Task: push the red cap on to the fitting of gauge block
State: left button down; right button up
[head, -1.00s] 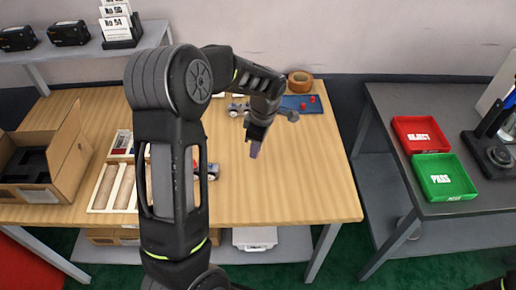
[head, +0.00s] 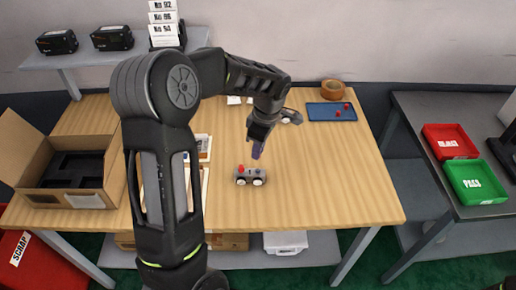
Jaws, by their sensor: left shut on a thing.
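The gauge block (head: 252,176) is a small grey body with dark and pale round parts, standing on the wooden table just below my left gripper. A red cap (head: 241,168) shows at its left top; whether it is fully seated I cannot tell. My left gripper (head: 258,146) points down over the block's right part, shut on a thin purple thing (head: 256,152). Its tip is close above the block; contact cannot be told. Two more red caps (head: 338,113) lie on the blue tray (head: 322,117). My right gripper is not in view.
Another small grey unit (head: 290,117) lies behind my left gripper. An orange-brown roll (head: 332,89) stands at the back. An open cardboard box (head: 30,135) is at left. Red (head: 450,141) and green (head: 475,182) trays sit on the right table. The table's front right is clear.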

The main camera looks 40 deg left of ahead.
aim_at(257, 170)
pick_arm(q)
jog(key=shift+f+b, duration=1.25)
jog(key=shift+f, duration=1.45)
jog(key=shift+f+b, duration=0.15)
jog(key=shift+b, duration=0.9)
jog(key=shift+f+b, duration=0.6)
jog(key=shift+f, duration=0.05)
dwell(0.5)
jog(key=c, duration=1.3)
grip_release()
jog(key=shift+c, duration=0.2)
